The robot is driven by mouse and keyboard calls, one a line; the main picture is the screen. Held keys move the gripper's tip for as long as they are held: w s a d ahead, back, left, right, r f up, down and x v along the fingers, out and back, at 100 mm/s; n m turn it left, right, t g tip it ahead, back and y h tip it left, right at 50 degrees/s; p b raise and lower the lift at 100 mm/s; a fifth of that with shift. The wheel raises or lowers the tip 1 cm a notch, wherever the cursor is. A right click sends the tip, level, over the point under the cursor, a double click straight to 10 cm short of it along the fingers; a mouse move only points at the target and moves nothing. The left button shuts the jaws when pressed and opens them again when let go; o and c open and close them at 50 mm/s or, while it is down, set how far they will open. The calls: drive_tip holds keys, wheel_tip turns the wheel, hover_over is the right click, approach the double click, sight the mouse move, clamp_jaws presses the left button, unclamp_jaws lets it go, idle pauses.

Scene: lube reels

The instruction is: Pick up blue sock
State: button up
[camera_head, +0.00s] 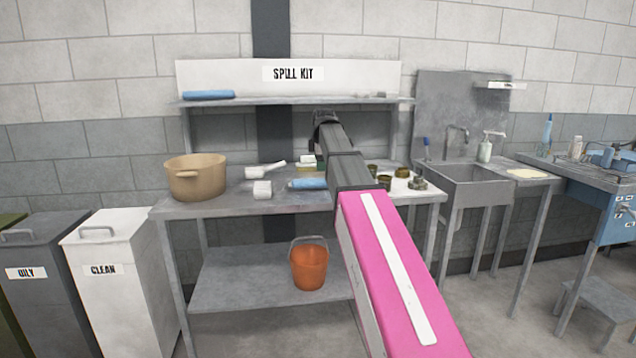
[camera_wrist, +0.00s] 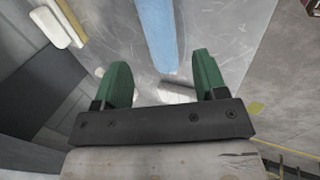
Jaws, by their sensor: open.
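A light blue rolled item (camera_head: 307,184), which looks like the blue sock, lies flat on the metal workbench (camera_head: 225,205), left of my arm. A second, darker blue item (camera_head: 208,94) lies on the upper shelf at the left; I cannot tell what it is. My gripper (camera_wrist: 162,70) is open, with its two green fingers apart and nothing between them. A long light blue strip (camera_wrist: 158,32) shows just beyond the fingertips on a grey metal surface, apparently the same item as on the bench. In the head view my gripper (camera_head: 324,119) is small and dark above the bench.
A tan pot (camera_head: 195,177) and white pieces (camera_head: 262,189) stand left of the blue item. Several small tins (camera_head: 402,173) sit to its right. The upper shelf (camera_head: 290,101) overhangs the back. An orange bucket (camera_head: 309,265) stands below. A sink (camera_head: 470,184) is at the right.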

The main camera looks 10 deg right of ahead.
sight(320, 179)
drive_tip(key=x, duration=1)
drive_tip(key=shift+w+d+f, duration=0.25)
drive_tip(key=shift+w, duration=0.05)
drive_tip(key=shift+c, duration=0.3)
drive_tip(key=c, duration=0.7)
